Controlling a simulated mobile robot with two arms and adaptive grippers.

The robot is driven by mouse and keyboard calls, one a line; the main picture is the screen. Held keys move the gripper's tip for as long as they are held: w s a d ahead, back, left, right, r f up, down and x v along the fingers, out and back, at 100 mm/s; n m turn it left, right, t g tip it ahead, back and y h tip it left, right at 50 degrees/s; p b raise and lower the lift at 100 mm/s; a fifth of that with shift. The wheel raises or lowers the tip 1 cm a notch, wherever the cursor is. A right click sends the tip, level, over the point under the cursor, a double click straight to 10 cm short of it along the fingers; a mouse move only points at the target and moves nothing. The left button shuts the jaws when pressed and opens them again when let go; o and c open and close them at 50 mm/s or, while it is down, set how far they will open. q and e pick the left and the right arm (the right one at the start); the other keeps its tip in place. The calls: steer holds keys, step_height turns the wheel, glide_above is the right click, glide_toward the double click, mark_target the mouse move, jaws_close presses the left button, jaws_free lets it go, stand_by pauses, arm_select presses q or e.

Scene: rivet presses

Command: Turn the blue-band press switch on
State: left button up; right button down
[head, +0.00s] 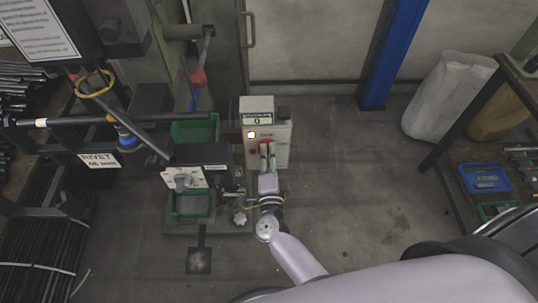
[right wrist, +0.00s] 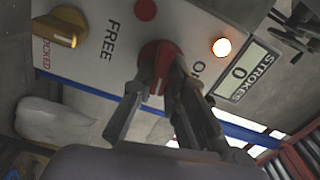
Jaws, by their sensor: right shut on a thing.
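A light grey switch box (head: 281,133) stands right of the press in the head view. Its front carries a red rotary switch knob (right wrist: 158,58), a lit lamp (right wrist: 221,47) and a STROKES display (right wrist: 240,71) reading 0. My right gripper (head: 266,160) is at the box front in the head view. In the right wrist view its fingers (right wrist: 155,88) are shut around the red knob. A label beside the knob is partly hidden by a finger. A blue band (head: 126,137) shows on a dark part at the left. My left gripper is not in view.
A yellow knob (right wrist: 58,28) with FREE and LOCKED labels sits beside the red one. A green tray (head: 190,206) and a second panel (head: 195,179) are left of my gripper. A blue post (head: 393,55) and a bench (head: 480,160) stand right; floor between is clear.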

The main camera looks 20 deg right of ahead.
steer(key=shift+f+m+b, duration=0.15)
steer(key=shift+m+b, duration=0.2)
steer(key=shift+m, duration=0.75)
steer(key=c, duration=1.6)
jaws_free()
steer(key=shift+s, duration=0.15)
steer(key=v, duration=1.1)
steer(key=shift+s, duration=0.35)
steer(key=shift+a, duration=0.15)
